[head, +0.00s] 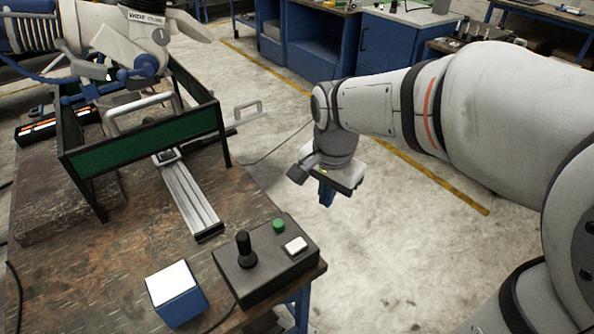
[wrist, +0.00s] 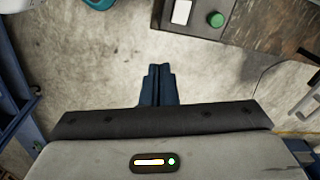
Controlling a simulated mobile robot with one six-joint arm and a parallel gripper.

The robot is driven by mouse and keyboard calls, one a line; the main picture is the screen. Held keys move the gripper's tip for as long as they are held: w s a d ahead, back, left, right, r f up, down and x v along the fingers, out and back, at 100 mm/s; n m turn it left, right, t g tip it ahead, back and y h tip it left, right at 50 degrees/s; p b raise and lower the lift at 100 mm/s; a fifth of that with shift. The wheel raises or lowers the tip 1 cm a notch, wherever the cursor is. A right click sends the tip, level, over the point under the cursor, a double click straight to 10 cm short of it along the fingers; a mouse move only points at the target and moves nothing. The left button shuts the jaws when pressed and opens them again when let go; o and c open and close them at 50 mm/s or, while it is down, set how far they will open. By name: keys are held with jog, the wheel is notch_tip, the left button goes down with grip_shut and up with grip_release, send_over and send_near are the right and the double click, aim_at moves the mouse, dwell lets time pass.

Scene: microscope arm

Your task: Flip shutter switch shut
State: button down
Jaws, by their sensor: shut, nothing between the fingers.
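A dark control box (head: 262,268) sits at the near right corner of the table. It carries a black joystick (head: 245,250), a green button (head: 279,225) and a white rectangular switch (head: 296,245). No label shows which is the shutter switch; the white one looks most like a switch. In the wrist view the white switch (wrist: 181,12) and green button (wrist: 216,20) show at the top edge. My gripper (head: 326,196) hangs over the floor, to the right of and apart from the box. Its blue fingers (wrist: 158,82) are shut and empty.
A white-topped blue block (head: 176,292) stands left of the box. A metal rail (head: 188,197) and a green-sided frame (head: 145,147) stand farther back, with a white microscope-like arm (head: 125,40) above. Open floor lies right of the table.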

aim_at(302, 242)
jog(key=w+a+f+m+g, duration=0.1)
jog(key=w+a+f+m, duration=0.1)
jog(key=a+f+m, duration=0.1)
jog(key=shift+w+a+b, duration=0.35)
jog(key=shift+w+a, duration=0.05)
jog(key=shift+a, duration=0.35)
notch_tip(302, 242, down, 14)
jog(key=shift+r+p, duration=0.1)
jog(key=shift+p, duration=0.25)
jog(key=shift+d+f, duration=0.1)
jog(key=shift+f, duration=0.2)
